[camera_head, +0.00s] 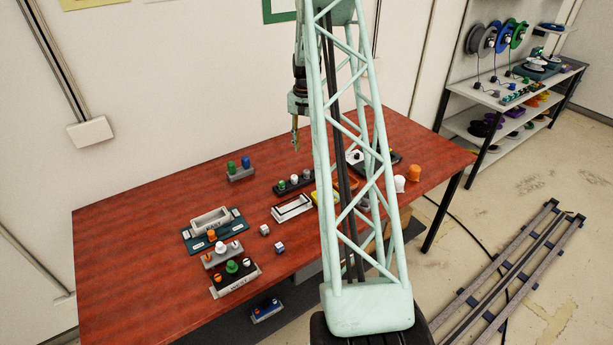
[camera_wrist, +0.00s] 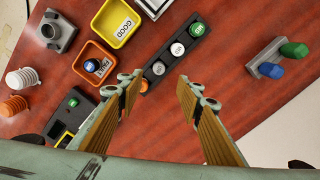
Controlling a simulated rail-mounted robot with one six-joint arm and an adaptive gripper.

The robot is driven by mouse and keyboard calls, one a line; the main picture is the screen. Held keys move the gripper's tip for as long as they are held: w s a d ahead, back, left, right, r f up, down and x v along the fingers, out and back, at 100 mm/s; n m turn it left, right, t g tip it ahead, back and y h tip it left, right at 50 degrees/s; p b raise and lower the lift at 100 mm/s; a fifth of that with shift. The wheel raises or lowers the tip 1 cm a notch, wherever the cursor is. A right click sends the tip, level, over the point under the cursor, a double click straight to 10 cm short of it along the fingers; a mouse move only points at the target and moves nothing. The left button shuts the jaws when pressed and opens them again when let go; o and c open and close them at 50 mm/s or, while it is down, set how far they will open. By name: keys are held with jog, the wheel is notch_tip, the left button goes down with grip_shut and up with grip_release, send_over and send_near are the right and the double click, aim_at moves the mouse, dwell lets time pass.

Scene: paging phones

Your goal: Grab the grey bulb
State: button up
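My gripper (camera_wrist: 157,88) is open and empty, its two fingers apart in the wrist view. In the head view my gripper (camera_head: 296,146) hangs above the far middle of the red table. A black strip holder (camera_wrist: 168,58) lies beyond the fingertips. It carries a green cap (camera_wrist: 197,28), two pale caps (camera_wrist: 177,49) and (camera_wrist: 158,68), and an orange one (camera_wrist: 143,85) beside the left finger. The pale caps look white to light grey; I cannot tell surely which is the grey bulb. The holder also shows in the head view (camera_head: 287,189).
A grey stand (camera_wrist: 268,56) with green and blue caps is right. Bare red table lies between the holder and stand.

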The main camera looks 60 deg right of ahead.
send_over(306, 172)
jog(key=shift+w+d+f+p, duration=0.1)
jog(key=shift+f+p, duration=0.1)
jog(key=shift+f, duration=1.75)
jog(key=shift+w+f+p, duration=0.1)
jog(key=shift+f+p, duration=0.1)
jog(key=shift+f, duration=1.75)
jog(key=shift+s+f, duration=0.1)
jog(key=shift+f, duration=0.05)
jog(key=shift+f+p, duration=0.6)
jog(key=shift+f, duration=1.85)
jog(key=shift+c, duration=0.7)
jog(key=c, duration=0.7)
